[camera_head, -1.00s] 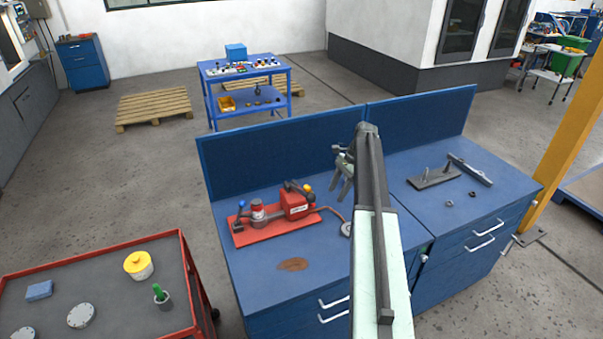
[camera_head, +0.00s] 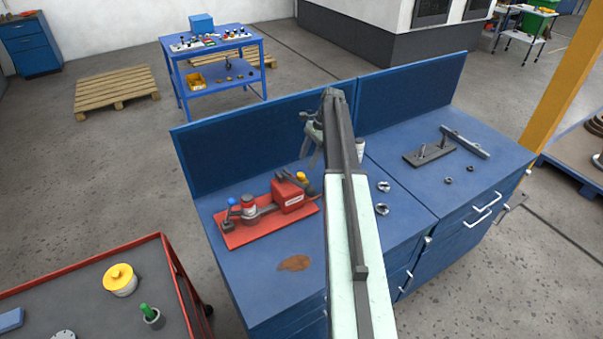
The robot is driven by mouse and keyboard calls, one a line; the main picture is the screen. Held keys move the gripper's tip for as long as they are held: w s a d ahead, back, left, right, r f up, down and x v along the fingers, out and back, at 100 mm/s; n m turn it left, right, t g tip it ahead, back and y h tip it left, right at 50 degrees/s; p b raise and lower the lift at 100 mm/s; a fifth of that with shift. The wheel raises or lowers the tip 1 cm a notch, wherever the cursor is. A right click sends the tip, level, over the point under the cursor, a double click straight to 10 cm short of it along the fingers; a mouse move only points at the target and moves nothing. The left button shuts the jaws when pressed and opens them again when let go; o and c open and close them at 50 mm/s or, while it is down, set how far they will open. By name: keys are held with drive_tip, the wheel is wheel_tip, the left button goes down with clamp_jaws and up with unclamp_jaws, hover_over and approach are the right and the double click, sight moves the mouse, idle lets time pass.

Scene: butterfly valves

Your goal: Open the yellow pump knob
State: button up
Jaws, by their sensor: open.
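The red pump (camera_head: 283,198) sits on a red base plate (camera_head: 243,233) on the blue workbench. Its small yellow knob (camera_head: 301,176) is at the right end of the pump's top. A blue knob (camera_head: 231,201) is at the left end. My gripper (camera_head: 314,158) is raised above the bench, to the upper right of the yellow knob and apart from it. Its jaws are open and look empty. My arm hides part of the bench to the right of the pump.
The blue workbench (camera_head: 262,290) has a back panel (camera_head: 250,135) behind the pump. A grey fixture (camera_head: 430,155) and metal rings (camera_head: 383,186) lie to the right. A red-edged cart (camera_head: 80,290) with a yellow-lidded container (camera_head: 120,280) stands at the lower left.

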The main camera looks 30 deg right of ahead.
sight(301, 174)
drive_tip(key=b+x, duration=0.4)
drive_tip(key=x, duration=0.2)
drive_tip(key=shift+r, duration=0.1)
clamp_jaws()
drive_tip(key=shift+w+d+n+g, duration=0.15)
drive_tip(key=shift+n+g, duration=0.25)
drive_tip(key=shift+n, duration=0.8)
drive_tip(key=shift+n+g, duration=0.4)
drive_tip(key=shift+n, duration=0.7)
unclamp_jaws()
